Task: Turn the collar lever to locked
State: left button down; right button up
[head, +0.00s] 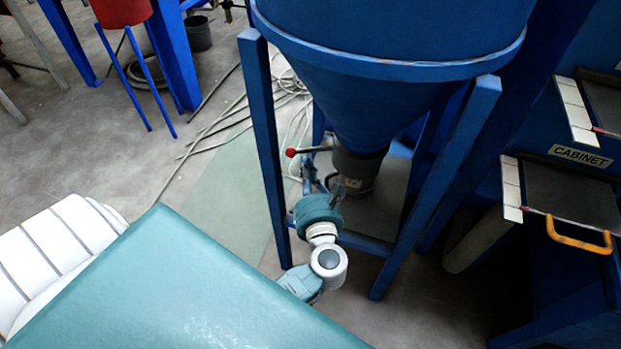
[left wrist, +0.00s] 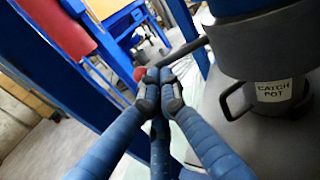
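The collar (head: 357,165) is a dark ring at the bottom of the blue hopper cone. The collar lever (head: 314,150) sticks out to the left from it and ends in a red knob (head: 291,152). In the left wrist view the lever's grey rod (left wrist: 184,51) runs down-left to the red knob (left wrist: 140,74), partly hidden behind my fingertips. My left gripper (left wrist: 159,84) has its blue fingers drawn together at the tips, with nothing visible between them. I cannot tell whether they touch the lever. In the head view my left gripper (head: 338,190) is below the lever. My right gripper is not in view.
A pot labelled CATCH POT (left wrist: 273,92) hangs under the collar, right of my fingers. Blue frame legs (head: 266,150) surround the cone. A cabinet (head: 580,156) with an orange handle stands at right. Cables (head: 225,118) lie on the floor at left.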

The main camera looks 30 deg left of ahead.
aim_at(302, 152)
pick_arm(q)
jog(key=shift+x, duration=1.15)
jog(key=w+a+m+t+h, duration=0.1)
jog(key=w+a+h, duration=0.1)
jog(key=w+a, duration=0.1)
jog(key=shift+w+a, duration=0.3)
jog(key=shift+a, duration=0.1)
jog(key=shift+w+a+m, duration=0.25)
jog(key=shift+w+m, duration=0.05)
jog(key=shift+w, duration=0.1)
jog(key=shift+s+d+f, duration=0.1)
